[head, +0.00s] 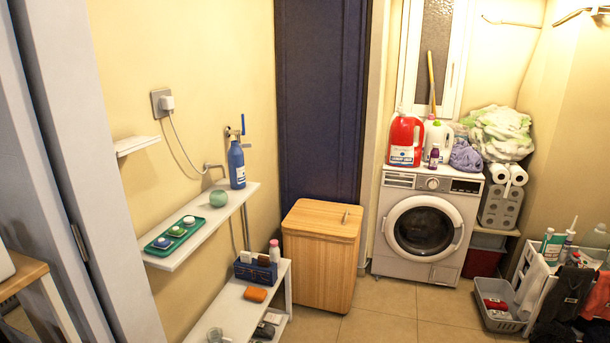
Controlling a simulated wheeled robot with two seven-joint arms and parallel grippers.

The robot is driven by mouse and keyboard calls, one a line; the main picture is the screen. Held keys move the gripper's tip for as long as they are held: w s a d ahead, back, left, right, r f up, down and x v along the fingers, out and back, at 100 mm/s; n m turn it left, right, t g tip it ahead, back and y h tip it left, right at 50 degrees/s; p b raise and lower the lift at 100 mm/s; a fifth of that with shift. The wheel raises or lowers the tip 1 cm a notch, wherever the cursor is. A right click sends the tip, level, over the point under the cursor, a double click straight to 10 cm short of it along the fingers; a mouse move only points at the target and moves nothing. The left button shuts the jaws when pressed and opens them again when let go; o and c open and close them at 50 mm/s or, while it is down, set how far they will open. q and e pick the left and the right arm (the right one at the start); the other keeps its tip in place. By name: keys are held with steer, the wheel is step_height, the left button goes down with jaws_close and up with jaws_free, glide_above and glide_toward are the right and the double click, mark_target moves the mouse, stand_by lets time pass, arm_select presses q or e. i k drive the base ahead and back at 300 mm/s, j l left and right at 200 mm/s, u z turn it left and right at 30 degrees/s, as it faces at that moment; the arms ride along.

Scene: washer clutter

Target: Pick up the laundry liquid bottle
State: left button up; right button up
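On top of the white washing machine (418,229) stand a large red bottle (405,140) with a blue-and-white label and a white jug (437,142) with a green cap. A small dark purple bottle (434,156) stands in front of the white jug. All three are upright. The labels are too small to read, so I cannot tell for certain which is the laundry liquid. Neither of my grippers shows in the head view.
A purple cloth (465,157) and piled towels (499,133) lie right of the bottles. A wooden hamper (321,255) stands left of the washer. Wall shelves (205,222) line the left, and a grey basket (497,305) sits at right. Tiled floor (388,306) before the washer is clear.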

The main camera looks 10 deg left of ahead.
mark_target(236, 166)
steer(key=i+u, duration=0.2)
steer(key=i, duration=0.25)
steer(key=i+l+u, duration=0.2)
steer(key=i, duration=0.2)
steer(key=i+l+u, duration=0.25)
steer(key=i, duration=0.15)
steer(key=i+l+u, duration=0.2)
steer(key=i, duration=0.2)
